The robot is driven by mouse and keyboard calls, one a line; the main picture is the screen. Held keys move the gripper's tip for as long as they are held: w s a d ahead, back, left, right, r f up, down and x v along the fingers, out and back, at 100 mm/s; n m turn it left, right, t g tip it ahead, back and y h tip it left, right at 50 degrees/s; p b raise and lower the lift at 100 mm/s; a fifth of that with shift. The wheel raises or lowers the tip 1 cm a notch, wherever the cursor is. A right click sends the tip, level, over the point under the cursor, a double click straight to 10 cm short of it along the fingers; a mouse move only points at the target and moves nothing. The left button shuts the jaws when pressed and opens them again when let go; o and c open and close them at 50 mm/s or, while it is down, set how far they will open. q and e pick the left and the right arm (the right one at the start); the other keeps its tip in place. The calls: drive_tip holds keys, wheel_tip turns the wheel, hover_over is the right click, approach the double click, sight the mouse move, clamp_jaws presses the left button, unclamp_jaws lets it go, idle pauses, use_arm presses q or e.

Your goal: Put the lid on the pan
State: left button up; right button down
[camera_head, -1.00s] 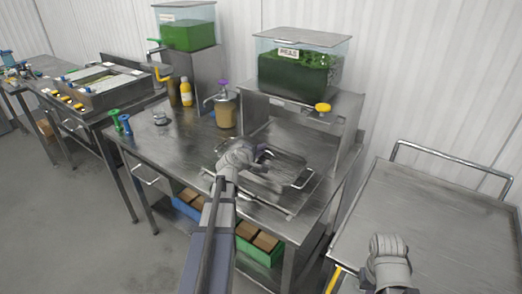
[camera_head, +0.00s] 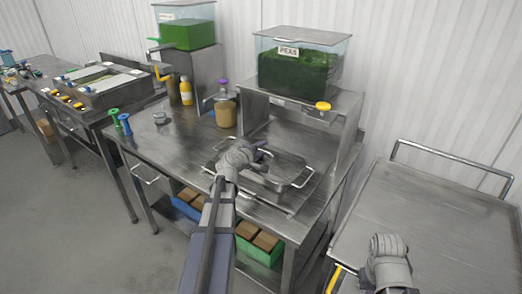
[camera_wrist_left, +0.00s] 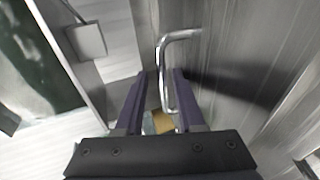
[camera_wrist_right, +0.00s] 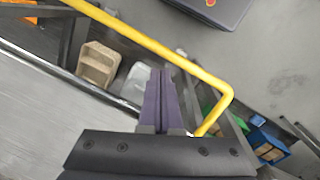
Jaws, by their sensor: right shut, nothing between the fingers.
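A grey metal pan (camera_head: 277,184) with wire handles sits on the steel worktable below the peas dispenser. A flat metal surface covers its top; I cannot clearly tell lid from pan at this size. My left gripper (camera_head: 262,153) is over the far-left part of the pan and hides some of it.
The peas dispenser (camera_head: 300,70) stands on a raised steel shelf behind the pan. A sauce bottle (camera_head: 225,112) and a yellow bottle (camera_head: 186,91) stand left of it. A bare steel cart (camera_head: 430,215) is at right, with a yellow bar (camera_wrist_right: 165,50) near my right gripper.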

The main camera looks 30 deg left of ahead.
use_arm(q)
drive_tip(key=shift+s, duration=0.2)
drive_tip(key=p+v, duration=0.2)
drive_tip(key=v, duration=0.5)
drive_tip(key=shift+s+r+p, duration=0.2)
drive_tip(key=shift+s+p, duration=0.05)
drive_tip(key=shift+p, duration=0.1)
drive_tip(key=shift+f, duration=0.1)
idle(0.3)
